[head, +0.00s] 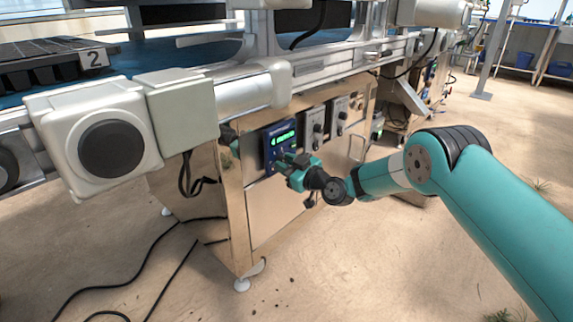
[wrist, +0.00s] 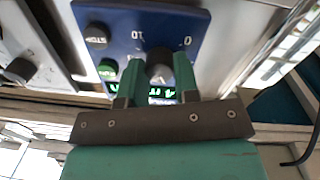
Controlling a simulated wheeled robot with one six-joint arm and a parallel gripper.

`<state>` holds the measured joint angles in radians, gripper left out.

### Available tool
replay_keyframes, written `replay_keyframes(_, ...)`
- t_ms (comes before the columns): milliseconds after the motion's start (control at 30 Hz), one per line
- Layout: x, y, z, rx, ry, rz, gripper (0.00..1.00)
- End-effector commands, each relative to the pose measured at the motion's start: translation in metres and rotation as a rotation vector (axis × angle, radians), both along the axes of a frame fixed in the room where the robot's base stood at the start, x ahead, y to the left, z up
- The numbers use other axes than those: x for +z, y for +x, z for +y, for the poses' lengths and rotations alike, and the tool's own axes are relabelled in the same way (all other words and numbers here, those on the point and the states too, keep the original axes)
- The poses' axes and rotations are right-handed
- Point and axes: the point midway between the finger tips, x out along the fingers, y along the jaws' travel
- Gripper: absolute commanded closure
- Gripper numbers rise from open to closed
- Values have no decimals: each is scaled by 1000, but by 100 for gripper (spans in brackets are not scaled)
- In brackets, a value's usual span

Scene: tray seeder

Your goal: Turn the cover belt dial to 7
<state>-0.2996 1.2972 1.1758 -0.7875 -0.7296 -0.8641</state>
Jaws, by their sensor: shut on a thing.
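A blue control panel (head: 268,150) with a lit green display (head: 284,138) is on the front of the steel cabinet. In the wrist view the blue panel (wrist: 120,18) appears upside down. It carries a dark round knob (wrist: 160,58), with scale marks such as 0 and 10 beyond it. My gripper (wrist: 157,66) has its two green fingers on either side of this knob and is shut on it. In the head view my gripper (head: 290,162) is at the panel's lower part and hides the knob. I cannot read a cover belt label or the knob's setting.
Two grey panels with knobs (head: 315,130) (head: 340,114) are right of the blue one. A black button (wrist: 96,36) and a green button (wrist: 107,69) sit close to the knob. A white motor housing (head: 95,130) juts out left. Black cables lie on the floor.

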Motion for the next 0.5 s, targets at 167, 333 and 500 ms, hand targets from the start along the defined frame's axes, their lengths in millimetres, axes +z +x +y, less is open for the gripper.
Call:
replay_keyframes(167,0,0,0,1,11,14,94)
replay_keyframes(333,0,-1,0,1,47,62,94)
replay_keyframes(500,0,-1,0,1,118,153,94)
